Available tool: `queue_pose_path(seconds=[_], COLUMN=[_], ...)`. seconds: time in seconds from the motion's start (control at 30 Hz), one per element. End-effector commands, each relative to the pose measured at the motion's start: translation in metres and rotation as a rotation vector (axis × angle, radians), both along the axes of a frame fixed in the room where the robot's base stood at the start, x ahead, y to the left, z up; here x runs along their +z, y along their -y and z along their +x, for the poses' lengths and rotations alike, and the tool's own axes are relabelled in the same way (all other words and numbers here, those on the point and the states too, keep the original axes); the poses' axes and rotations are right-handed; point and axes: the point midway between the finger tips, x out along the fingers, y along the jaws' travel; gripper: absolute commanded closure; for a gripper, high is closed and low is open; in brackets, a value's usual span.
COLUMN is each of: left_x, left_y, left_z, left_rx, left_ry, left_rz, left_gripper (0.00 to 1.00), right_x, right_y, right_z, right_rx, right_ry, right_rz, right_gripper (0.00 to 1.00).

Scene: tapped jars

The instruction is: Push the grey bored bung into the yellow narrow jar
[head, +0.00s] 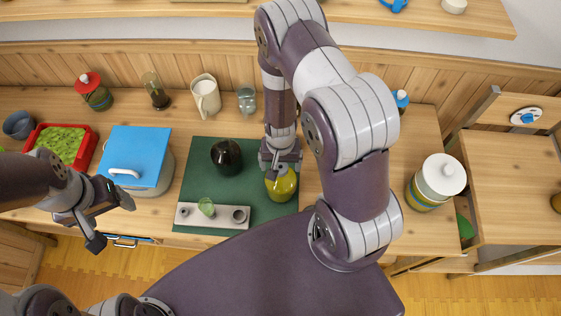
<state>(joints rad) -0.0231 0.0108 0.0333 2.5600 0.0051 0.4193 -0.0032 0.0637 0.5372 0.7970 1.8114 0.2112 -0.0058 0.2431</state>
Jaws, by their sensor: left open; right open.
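The yellow jar (283,188) stands on the green mat at its right side, its top partly hidden by my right gripper. My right gripper (280,170) points down at the jar's mouth and is open; whether it touches the jar I cannot tell. My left gripper (113,222) is open and empty, at the table's front edge left of the tray.
A pale green piece (206,207) and a small grey piece (184,211) share the tray. A dark jar (226,156) stands behind it on the green mat (196,180). A blue-lidded pot (137,157) stands near my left gripper. Several jars line the back.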

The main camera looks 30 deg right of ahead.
Motion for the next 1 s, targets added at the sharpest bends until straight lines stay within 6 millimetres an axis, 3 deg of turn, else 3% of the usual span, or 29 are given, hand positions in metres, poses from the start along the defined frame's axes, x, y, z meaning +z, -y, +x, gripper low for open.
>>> queue_pose_path(seconds=[1.0], left_x=[0.031], left_y=[0.0], left_z=[0.0], left_rx=[0.0], left_ry=[0.0], left_rz=[0.0], left_gripper=[0.23], right_x=[0.032], right_y=[0.0], right_z=[0.0], right_rx=[0.0], right_ry=[0.0], right_rz=[0.0], right_gripper=[0.11])
